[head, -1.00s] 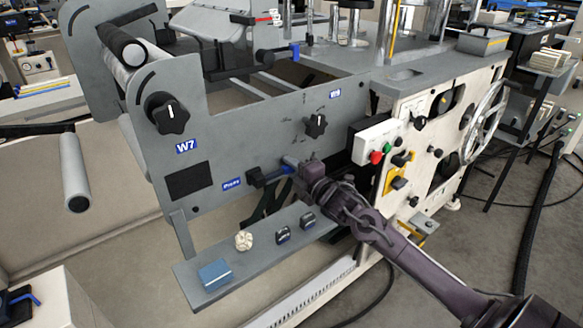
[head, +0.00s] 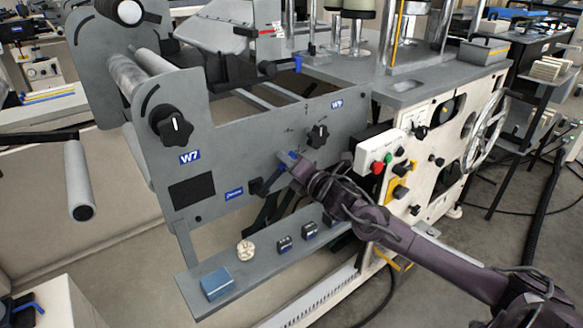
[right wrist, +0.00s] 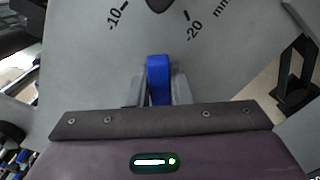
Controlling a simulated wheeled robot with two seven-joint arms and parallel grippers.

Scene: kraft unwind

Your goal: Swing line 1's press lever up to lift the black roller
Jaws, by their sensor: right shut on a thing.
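Line 1's press lever (head: 257,187) has a black hub on the grey machine panel, right of a small blue label (head: 234,193), and slants up to the right. Its blue end also shows in the right wrist view (right wrist: 159,80), between the two fingers. My right gripper (head: 287,160) is shut on that blue end; its fingers are partly hidden in the head view. The black roller (head: 105,8) with a pale end face is at the top left, cut by the frame edge, apart from the grey roller (head: 137,75) below it. My left gripper is out of view.
A black knob (head: 172,128) sits above the W7 label, and another knob (head: 318,135) lies just above my right gripper. A shelf (head: 255,275) below holds a blue box and small items.

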